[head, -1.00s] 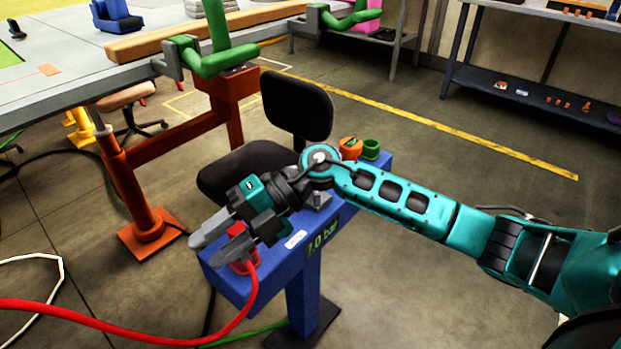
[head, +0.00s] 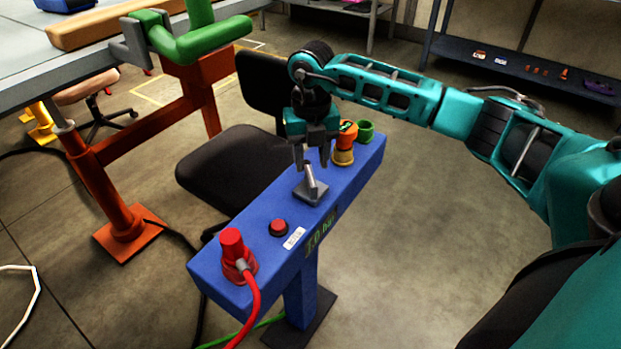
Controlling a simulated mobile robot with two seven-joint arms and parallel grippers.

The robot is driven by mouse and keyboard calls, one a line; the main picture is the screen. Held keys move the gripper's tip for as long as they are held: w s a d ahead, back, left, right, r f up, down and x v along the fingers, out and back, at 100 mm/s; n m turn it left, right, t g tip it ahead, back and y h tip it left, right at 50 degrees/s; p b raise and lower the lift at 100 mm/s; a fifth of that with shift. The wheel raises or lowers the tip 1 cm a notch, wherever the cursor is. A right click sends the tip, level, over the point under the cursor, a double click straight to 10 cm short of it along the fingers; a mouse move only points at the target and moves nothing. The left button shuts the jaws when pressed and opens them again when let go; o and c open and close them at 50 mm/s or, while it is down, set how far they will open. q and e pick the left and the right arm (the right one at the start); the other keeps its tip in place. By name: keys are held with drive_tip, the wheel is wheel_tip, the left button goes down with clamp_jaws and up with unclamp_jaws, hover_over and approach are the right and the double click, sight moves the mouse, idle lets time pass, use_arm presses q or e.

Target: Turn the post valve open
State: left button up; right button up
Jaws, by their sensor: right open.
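The blue post (head: 262,225) stands in the middle of the head view, with a green pressure readout on its side. A grey valve on its top has a square base (head: 311,196) and a short lever (head: 310,178) that stands up from it. My right gripper (head: 311,164) points down over the valve. It is open, with its two fingers on either side of the lever's top; I cannot tell whether they touch it. My left gripper is not in view.
On the post top are a red button (head: 278,227), a red plug with hose (head: 233,252), an orange and yellow fitting (head: 344,150) and a green cup (head: 365,131). A dark chair (head: 225,165) stands close behind. Green clamp (head: 205,42) on the table, upper left.

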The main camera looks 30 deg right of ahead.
sight(311, 176)
wheel_tip(311, 176, down, 5)
drive_tip(key=shift+f+b, duration=0.15)
drive_tip(key=shift+b, duration=0.35)
clamp_jaws()
